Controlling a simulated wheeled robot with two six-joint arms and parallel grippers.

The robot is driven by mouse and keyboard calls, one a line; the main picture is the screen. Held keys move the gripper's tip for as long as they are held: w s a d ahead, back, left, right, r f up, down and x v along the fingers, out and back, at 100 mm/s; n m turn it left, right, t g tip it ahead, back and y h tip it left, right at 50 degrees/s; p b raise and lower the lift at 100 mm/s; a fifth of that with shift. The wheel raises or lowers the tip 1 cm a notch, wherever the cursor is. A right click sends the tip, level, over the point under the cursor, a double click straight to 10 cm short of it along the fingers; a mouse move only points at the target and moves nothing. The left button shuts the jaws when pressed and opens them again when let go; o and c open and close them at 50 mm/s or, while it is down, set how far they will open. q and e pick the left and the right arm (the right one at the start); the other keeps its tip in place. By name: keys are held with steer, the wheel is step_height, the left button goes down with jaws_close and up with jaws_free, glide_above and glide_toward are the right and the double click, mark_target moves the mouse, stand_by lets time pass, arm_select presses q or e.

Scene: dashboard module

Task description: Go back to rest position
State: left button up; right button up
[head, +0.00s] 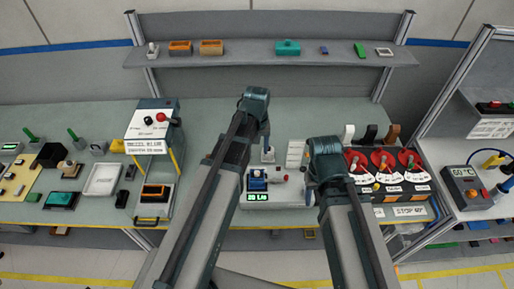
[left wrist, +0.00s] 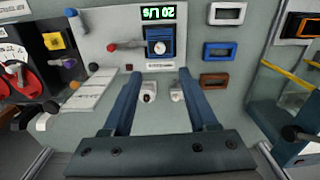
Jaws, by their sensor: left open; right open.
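My left arm reaches in from the bottom and ends over the middle of the bench. Its gripper (head: 267,152) points down just behind the panel with the 20 L/s display.
The 20 L/s panel (left wrist: 115,35) has a blue knob (left wrist: 158,42) and a red lever. Red dials (head: 384,160) with upright levers stand at right. A switch box (head: 152,120) stands at left. A shelf (head: 245,60) with small parts runs behind.

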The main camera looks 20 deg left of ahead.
arm_select(q)
steer(key=shift+r, duration=0.2)
arm_select(e)
steer(key=shift+r, duration=0.15)
arm_select(q)
steer(key=s+d+f+m+b, duration=0.3)
steer(key=s+d+f+b, duration=0.2)
steer(key=s+f+b, duration=0.2)
steer(key=s+d+f+m+y+b, duration=0.1)
steer(key=s+d+f+m+b, duration=0.3)
steer(key=s+f+b, duration=0.3)
step_height(320, 180, down, 4)
steer(key=d+b, duration=0.1)
steer(key=b, duration=0.3)
steer(key=shift+s+d+m, duration=0.15)
steer(key=shift+d+m, duration=0.1)
steer(key=shift+m, duration=0.05)
arm_select(e)
step_height(320, 180, down, 18)
arm_select(q)
steer(key=shift+r, duration=0.1)
arm_select(e)
steer(key=shift+w, duration=0.15)
stand_by(0.6)
